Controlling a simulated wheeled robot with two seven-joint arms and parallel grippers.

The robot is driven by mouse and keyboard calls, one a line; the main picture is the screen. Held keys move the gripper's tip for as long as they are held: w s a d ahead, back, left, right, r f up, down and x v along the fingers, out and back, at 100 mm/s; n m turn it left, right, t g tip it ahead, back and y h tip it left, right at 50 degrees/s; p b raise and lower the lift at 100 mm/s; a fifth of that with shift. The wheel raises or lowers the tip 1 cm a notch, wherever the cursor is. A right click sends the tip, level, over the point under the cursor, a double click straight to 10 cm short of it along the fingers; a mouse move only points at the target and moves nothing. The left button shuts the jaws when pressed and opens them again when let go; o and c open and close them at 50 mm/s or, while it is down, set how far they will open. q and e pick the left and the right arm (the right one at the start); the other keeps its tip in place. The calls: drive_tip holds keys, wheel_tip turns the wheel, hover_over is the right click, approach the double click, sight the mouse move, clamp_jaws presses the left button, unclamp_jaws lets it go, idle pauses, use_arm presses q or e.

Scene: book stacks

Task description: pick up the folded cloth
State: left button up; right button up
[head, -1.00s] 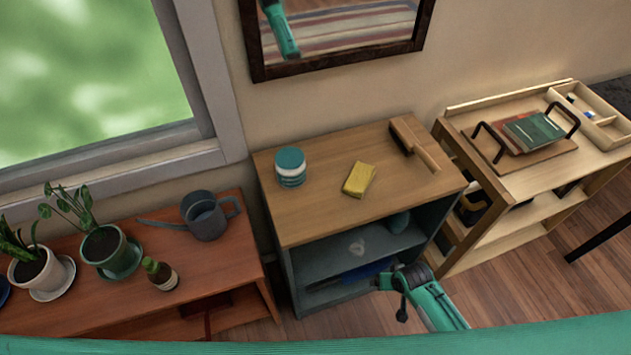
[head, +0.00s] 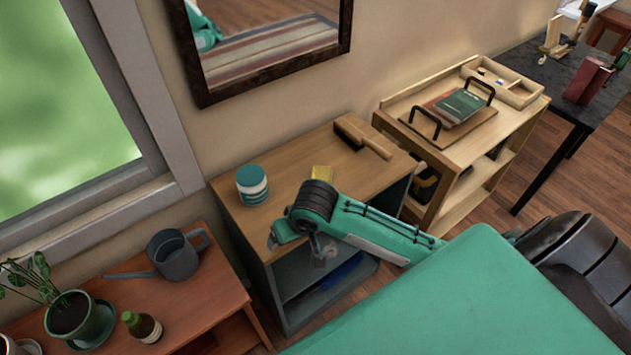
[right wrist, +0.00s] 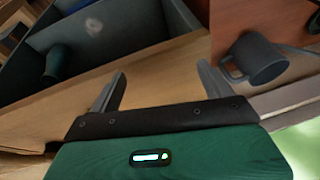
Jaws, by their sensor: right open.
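The yellow piece does not show there. My left gripper is not in view.
A watering can (head: 174,256), a bottle (head: 143,327) and potted plants are on the reddish bench at left. A shelf cart with a tray of books (head: 460,104) is at right.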

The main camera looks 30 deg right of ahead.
drive_tip(key=w+d+r+m, duration=0.1)
drive_tip(key=w, duration=0.1)
drive_tip(key=w+d+r+m+h, duration=0.1)
drive_tip(key=w+d+r, duration=0.3)
drive_tip(key=shift+m+h, duration=0.4)
drive_tip(key=w+d+r+m+g+h, duration=0.1)
drive_tip(key=w+d+r+m+h, duration=0.1)
drive_tip(key=w+d+r+m, duration=0.4)
drive_tip(key=n, duration=0.1)
hover_over(321, 178)
drive_tip(key=s+a, duration=0.1)
wheel_tip(321, 178, down, 7)
drive_tip(key=shift+r, duration=0.1)
drive_tip(key=shift+p+x, duration=0.75)
drive_tip(key=shift+x, duration=2.3)
drive_tip(key=shift+s+a, duration=0.2)
drive_tip(key=shift+c, duration=0.4)
drive_tip(key=c, duration=1)
drive_tip(key=shift+c, duration=0.2)
